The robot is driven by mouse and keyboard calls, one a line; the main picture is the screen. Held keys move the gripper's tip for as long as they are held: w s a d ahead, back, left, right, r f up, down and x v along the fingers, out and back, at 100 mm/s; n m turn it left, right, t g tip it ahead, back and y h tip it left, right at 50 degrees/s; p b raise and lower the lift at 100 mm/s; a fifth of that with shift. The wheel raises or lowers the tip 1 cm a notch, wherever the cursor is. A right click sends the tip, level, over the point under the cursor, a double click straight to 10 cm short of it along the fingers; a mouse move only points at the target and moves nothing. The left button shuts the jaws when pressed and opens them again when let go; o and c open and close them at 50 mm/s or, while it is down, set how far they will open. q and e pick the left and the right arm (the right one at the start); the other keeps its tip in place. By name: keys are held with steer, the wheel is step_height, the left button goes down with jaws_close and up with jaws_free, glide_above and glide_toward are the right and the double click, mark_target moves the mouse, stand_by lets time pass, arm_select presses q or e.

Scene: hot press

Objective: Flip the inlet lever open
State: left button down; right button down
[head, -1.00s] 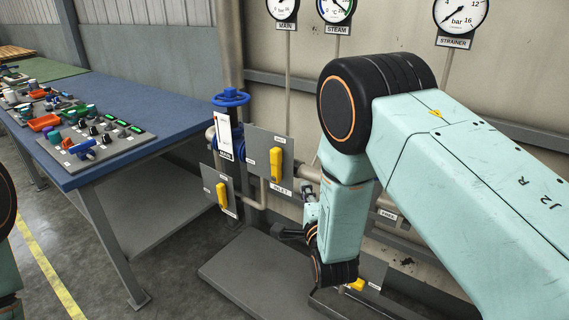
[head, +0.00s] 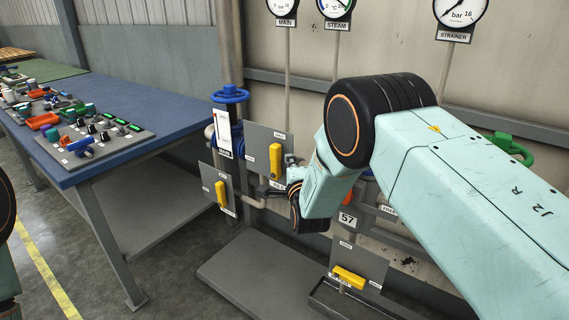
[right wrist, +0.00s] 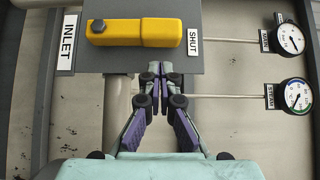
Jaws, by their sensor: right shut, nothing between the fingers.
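The yellow inlet lever (head: 275,161) stands upright on its grey plate (head: 257,139) in the head view, with the INLET label below it. In the right wrist view the lever (right wrist: 150,33) lies across the plate, its free end at the SHUT label (right wrist: 193,41) and its pivot bolt near the INLET label (right wrist: 67,42). My right gripper (head: 264,190) is close to the plate's lower edge. In the right wrist view the gripper (right wrist: 153,72) is shut and empty, its tips just beside the lever and apart from it in the picture. My left gripper is out of view.
Another yellow lever (head: 221,194) is on a plate to the lower left, and one more (head: 348,277) is low at the right. A blue handwheel (head: 230,95) tops the pipe beside the inlet plate. A blue workbench (head: 160,115) stands at the left.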

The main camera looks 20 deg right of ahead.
mark_target(276, 162)
steer(key=shift+w+a+f, duration=0.1)
steer(key=shift+w+a, duration=0.65)
steer(key=shift+w, duration=0.15)
steer(key=shift+s+d, duration=0.1)
